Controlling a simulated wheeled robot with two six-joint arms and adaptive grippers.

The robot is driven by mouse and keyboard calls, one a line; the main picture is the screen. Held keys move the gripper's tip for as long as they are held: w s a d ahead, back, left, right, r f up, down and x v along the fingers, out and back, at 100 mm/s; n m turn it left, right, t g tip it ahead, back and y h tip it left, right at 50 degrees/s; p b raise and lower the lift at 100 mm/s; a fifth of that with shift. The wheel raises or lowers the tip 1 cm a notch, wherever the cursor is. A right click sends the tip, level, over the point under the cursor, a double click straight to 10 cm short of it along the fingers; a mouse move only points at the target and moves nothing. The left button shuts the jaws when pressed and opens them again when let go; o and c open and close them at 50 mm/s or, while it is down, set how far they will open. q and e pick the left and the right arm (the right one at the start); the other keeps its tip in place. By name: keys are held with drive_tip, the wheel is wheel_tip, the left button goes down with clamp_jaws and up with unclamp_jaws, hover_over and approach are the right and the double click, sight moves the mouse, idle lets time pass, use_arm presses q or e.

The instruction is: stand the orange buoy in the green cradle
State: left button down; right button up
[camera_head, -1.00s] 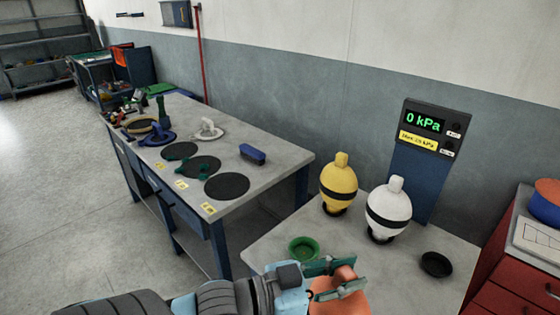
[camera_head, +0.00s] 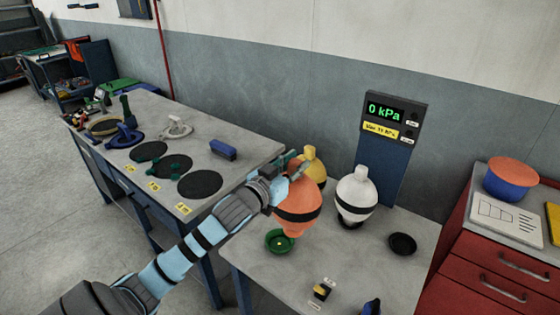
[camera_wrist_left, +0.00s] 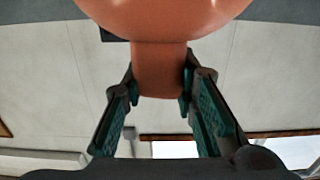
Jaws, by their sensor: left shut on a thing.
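My left gripper (camera_head: 290,172) is shut on the neck of the orange buoy (camera_head: 298,206), which hangs upright with a black band around it. In the left wrist view the fingers (camera_wrist_left: 160,95) grip both sides of the buoy's neck (camera_wrist_left: 158,70). The green cradle (camera_head: 279,241) is a small round dish on the grey table, just below and slightly left of the buoy. The buoy looks raised above the cradle and apart from it; the exact gap is hard to judge. My right gripper is not in view.
A yellow buoy (camera_head: 316,168) stands partly hidden behind the orange one. A white buoy (camera_head: 356,195) stands to its right, near a black empty cradle (camera_head: 402,244). A pressure display (camera_head: 390,125) rises behind. A small yellow-black item (camera_head: 323,290) lies at the front.

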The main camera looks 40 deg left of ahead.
use_arm(q)
drive_tip(key=a+f+y, duration=0.1)
drive_tip(key=a, duration=0.1)
drive_tip(key=w+a+f+n+y, duration=0.1)
drive_tip(key=w+a+f, duration=0.1)
drive_tip(key=a, duration=0.1)
drive_tip(key=shift+a+n+y, duration=0.35)
drive_tip(key=shift+n+y, duration=0.05)
drive_tip(key=shift+s+a+f, duration=0.1)
drive_tip(key=shift+a+f, duration=0.25)
drive_tip(key=shift+f, duration=0.2)
wheel_tip(320, 180, down, 8)
drive_tip(key=b, duration=0.7)
drive_tip(key=shift+f, duration=0.1)
drive_tip(key=shift+f+b, duration=0.55)
drive_tip(key=c, duration=1.3)
unclamp_jaws()
drive_tip(key=shift+o, duration=0.5)
drive_tip(key=shift+s+d, duration=0.1)
drive_tip(key=shift+f, duration=0.1)
